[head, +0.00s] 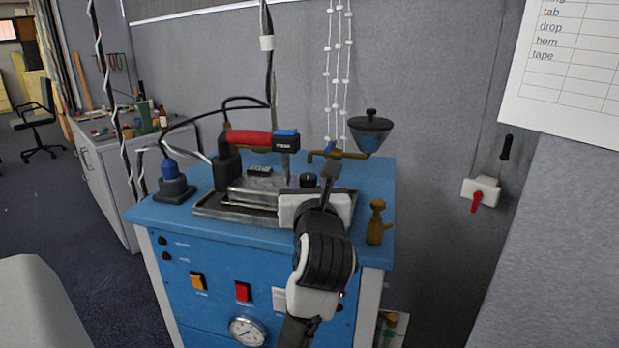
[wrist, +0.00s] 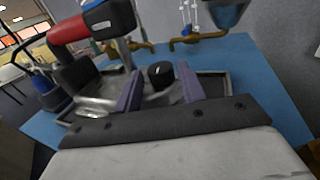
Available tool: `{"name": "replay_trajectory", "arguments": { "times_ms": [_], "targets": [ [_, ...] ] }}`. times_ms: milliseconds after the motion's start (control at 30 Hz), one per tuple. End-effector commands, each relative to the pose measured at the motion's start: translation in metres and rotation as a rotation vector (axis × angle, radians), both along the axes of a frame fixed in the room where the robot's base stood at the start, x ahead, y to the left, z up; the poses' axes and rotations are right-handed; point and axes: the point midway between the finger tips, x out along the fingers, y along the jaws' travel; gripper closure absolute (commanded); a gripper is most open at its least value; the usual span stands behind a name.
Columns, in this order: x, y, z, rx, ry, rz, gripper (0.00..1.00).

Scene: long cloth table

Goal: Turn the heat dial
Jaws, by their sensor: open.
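A black round dial (wrist: 160,75) with a pale mark on its top shows in the wrist view, beyond and between my fingers. It looks like the heat dial. In the head view the dial (head: 308,181) shows just behind my white gripper body (head: 300,206). My gripper (wrist: 161,82) is open, with one purple-grey finger to each side of the dial in the picture. I cannot tell whether the fingers reach around it or touch it. The fingers are hidden in the head view. The dial's base is partly hidden.
A brass tap (head: 335,154), a hanging funnel (head: 370,132) and a small brass figure-shaped object (head: 376,222) are close by. The blue bench top (head: 150,212) is clear at its front left.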

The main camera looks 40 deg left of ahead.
Motion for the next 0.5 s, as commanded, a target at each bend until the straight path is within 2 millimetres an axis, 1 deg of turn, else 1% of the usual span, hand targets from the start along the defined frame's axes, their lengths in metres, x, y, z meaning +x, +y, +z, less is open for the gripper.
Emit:
{"name": "replay_trajectory", "arguments": {
  "times_ms": [100, 367, 400, 500],
  "targets": [
    [0.0049, 0.0047, -0.0001, -0.001, 0.001, 0.0, 0.6],
    [0.0057, 0.0056, -0.0003, 0.0, 0.0, 0.0, 0.6],
    [0.0057, 0.0056, -0.0003, 0.0, 0.0, 0.0, 0.62],
    [0.0057, 0.0055, -0.0002, 0.0, 0.0, 0.0, 0.75]
  ]
}}
